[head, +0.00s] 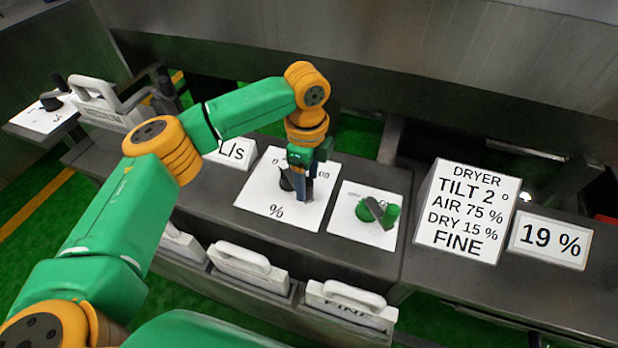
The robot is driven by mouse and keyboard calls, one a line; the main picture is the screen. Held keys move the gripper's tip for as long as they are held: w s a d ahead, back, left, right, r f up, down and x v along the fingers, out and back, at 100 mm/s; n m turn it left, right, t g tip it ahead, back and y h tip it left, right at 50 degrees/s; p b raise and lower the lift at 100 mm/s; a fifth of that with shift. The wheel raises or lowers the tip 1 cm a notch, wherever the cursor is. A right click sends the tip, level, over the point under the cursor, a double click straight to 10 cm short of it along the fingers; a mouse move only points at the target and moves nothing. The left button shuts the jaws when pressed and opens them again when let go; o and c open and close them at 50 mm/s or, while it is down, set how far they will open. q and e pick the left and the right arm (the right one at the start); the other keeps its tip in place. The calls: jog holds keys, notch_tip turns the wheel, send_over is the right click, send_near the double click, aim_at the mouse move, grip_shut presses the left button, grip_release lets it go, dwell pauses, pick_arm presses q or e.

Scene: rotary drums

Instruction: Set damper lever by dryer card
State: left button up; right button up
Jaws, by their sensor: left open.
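The dryer card (467,212) stands on the console at the right and reads "DRYER, TILT 2°, AIR 75 %, DRY 15 %, FINE". A white plate marked "%" (262,212) lies on the console with a dark lever (286,181) on it, partly hidden by my gripper. I cannot tell the lever's exact setting. My left gripper (300,188) is open and points down over this plate, close beside the lever; whether it touches is unclear. My right gripper is out of view.
A second plate (352,226) with a green knob (371,210) lies just right of it. A "19 %" sign (549,242) stands beside the card. Several handled blocks (247,267) line the console's front. Another lever plate (40,117) is at far left.

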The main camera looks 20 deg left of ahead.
pick_arm(q)
notch_tip(320, 180, down, 2)
jog(key=shift+f, duration=0.1)
jog(key=shift+w+f, duration=0.2)
jog(key=shift+w, duration=0.05)
jog(key=shift+s, duration=0.1)
grip_shut()
dwell(1.1)
